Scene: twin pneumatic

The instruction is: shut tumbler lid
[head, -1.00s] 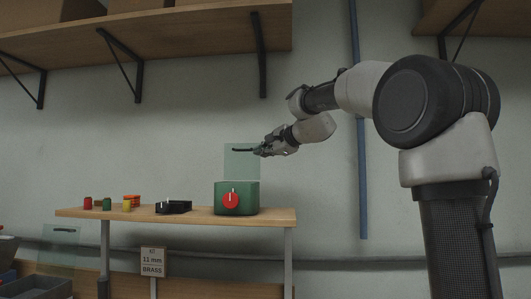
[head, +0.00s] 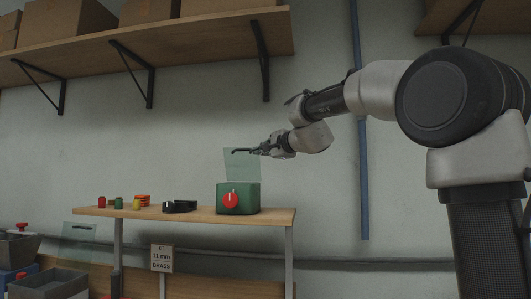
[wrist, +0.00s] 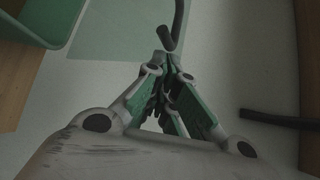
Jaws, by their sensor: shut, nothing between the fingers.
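The tumbler (head: 243,203) is a green box with a red knob (head: 230,200) on its front, near the right end of the bench. Its translucent green lid (head: 241,168) stands raised, roughly upright and leaning slightly. A black handle (head: 240,150) runs along the lid's top edge. My gripper (head: 264,149) is shut and empty at the right end of the handle. In the wrist view, my fingertips (wrist: 167,62) lie close to the end of the black handle (wrist: 166,38); I cannot tell whether they touch. The tumbler's green rim (wrist: 57,40) shows at upper left.
On the bench (head: 190,216) stand a black tray (head: 180,206), a red, a green and a yellow piece, and an orange stack (head: 142,199). A shelf (head: 180,38) with boxes hangs above. Grey bins are at lower left.

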